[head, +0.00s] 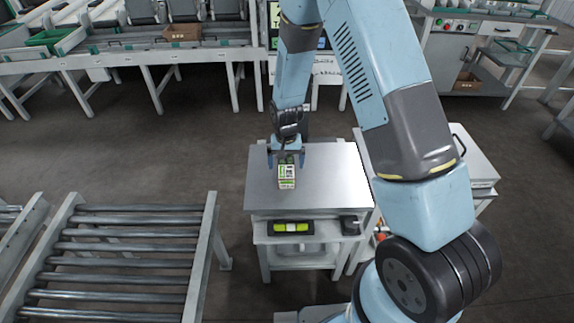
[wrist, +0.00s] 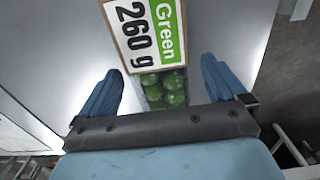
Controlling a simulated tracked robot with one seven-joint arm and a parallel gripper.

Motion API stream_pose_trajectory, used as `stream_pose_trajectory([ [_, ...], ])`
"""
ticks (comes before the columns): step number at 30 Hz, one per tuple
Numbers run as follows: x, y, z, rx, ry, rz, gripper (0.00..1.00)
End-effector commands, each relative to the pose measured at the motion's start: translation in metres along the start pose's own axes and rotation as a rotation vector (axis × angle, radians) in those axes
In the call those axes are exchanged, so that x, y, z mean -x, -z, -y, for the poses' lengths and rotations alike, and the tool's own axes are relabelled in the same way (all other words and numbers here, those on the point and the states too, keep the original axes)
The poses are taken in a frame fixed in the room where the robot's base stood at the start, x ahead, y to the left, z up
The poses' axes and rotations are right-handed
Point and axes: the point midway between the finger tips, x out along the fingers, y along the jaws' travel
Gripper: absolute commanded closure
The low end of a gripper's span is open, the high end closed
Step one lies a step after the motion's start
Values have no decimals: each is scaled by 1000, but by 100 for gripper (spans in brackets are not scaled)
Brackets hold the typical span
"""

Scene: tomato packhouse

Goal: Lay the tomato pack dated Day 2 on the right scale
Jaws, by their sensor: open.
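A tomato pack (head: 286,175) lies on a flat metal-topped table or platform (head: 335,185) in the head view. In the wrist view the pack (wrist: 165,88) holds green tomatoes, with a label (wrist: 150,30) that reads "Green" and "260 g". No day mark is legible on it. My gripper (head: 286,155) is right over the pack in the head view. In the wrist view my gripper's two blue fingers (wrist: 160,85) are spread apart on either side of the pack, with gaps between. I cannot make out a right scale.
A roller conveyor (head: 125,250) stands at the front left. Under the metal top is a shelf with a yellow-green item (head: 291,227). A sorting line with green crates (head: 50,37) runs along the back left. A control cabinet (head: 450,60) stands at the back right.

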Motion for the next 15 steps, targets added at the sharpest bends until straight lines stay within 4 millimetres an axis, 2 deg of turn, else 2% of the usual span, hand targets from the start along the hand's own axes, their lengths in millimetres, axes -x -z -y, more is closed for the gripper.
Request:
stream_pose_trajectory([
  [15,88,1,1,0,2,-4,2],
])
